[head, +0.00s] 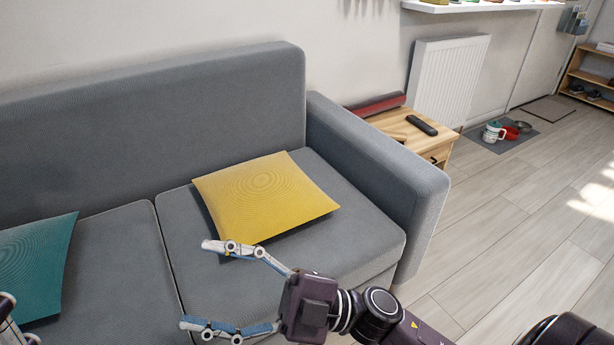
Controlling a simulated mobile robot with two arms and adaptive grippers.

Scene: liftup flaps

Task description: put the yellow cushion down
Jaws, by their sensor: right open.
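The yellow cushion (265,195) lies flat on the right seat of the grey sofa (345,240), near the right armrest. My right gripper (195,285) is open and empty in front of the cushion's near left corner. Its upper finger overlaps the cushion's near edge in the picture; I cannot tell whether they touch. A small part of my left gripper (6,308) shows at the lower left edge, mostly cut off, so its jaws cannot be judged.
A teal cushion (38,265) lies on the left seat. A wooden side table (437,148) with a dark remote (421,125) stands beyond the right armrest (385,165). The floor to the right is mostly clear; a mat with bowls and a mug lies farther back.

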